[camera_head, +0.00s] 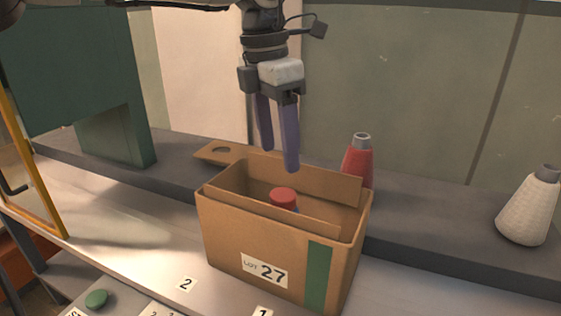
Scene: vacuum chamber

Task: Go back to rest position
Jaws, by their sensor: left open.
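My left gripper (279,158) hangs above the open cardboard box, its two purple fingers pointing down and apart, with nothing between them. The fingertips are near the box's back wall, over the opening. The cardboard box (228,237) carries a "LOT 27" label and a green stripe. Inside it an object with a red top (283,195) shows; its lower part is mostly hidden by the box's front flap. My right gripper is not in view.
A red cone-shaped spool (357,163) stands behind the box on a dark ledge. A white cone-shaped spool (529,207) stands at the far right. A green machine housing (75,75) is at the left.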

